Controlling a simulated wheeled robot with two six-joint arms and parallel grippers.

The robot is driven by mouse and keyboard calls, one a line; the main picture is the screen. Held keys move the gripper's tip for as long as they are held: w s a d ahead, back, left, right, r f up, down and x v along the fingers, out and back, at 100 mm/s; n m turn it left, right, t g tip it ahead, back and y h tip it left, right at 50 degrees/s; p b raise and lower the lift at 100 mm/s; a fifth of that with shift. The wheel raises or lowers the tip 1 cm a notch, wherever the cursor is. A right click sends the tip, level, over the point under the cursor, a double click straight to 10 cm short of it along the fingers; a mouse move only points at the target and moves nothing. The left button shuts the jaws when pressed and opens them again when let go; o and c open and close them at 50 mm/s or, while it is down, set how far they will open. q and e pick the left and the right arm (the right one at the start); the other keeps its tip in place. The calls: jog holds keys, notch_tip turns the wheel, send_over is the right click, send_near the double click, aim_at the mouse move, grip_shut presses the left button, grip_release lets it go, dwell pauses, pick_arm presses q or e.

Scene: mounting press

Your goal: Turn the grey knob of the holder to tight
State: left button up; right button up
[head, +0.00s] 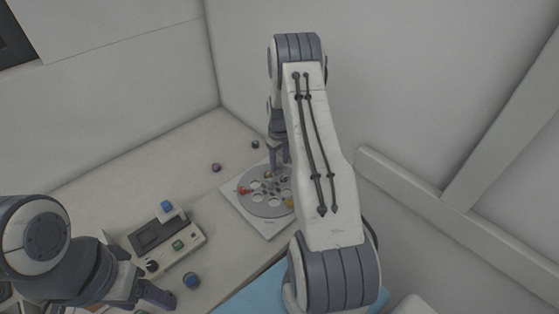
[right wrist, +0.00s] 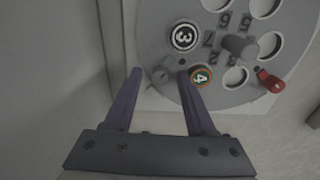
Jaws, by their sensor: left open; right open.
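The holder is a grey disc (right wrist: 217,60) with round holes and numbers, on a white plate (head: 271,232) at the back. In the right wrist view a small grey knob (right wrist: 163,75) sits at the disc's rim, between my right gripper's fingertips (right wrist: 159,75). The fingers are apart, one on each side of it; contact is not clear. A taller grey knob (right wrist: 240,47) stands at the disc's middle. In the head view my right gripper (head: 279,158) points down over the disc, partly hidden. My left gripper (head: 143,291) is open and empty at the lower left.
A red knob (right wrist: 270,82) sits on the rim. Discs marked 3 (right wrist: 184,37) and 4 (right wrist: 201,76) lie in the holder. A device with a green button (head: 178,245) and a blue-topped piece (head: 191,280) stand left. Small dark pieces (head: 215,167) lie behind. Walls close the back and right.

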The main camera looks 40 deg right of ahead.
aim_at(279, 164)
grip_shut()
jog(key=shift+f+m+b, duration=0.15)
jog(key=shift+m+b, duration=0.6)
jog(key=shift+m, duration=0.25)
jog(key=m+b, duration=0.1)
jog(key=m, duration=0.2)
jog(key=shift+r, duration=0.2)
grip_release()
jog(key=shift+r, duration=0.1)
notch_tip(279, 164, up, 10)
jog(key=b, duration=0.2)
jog(key=shift+r, duration=0.1)
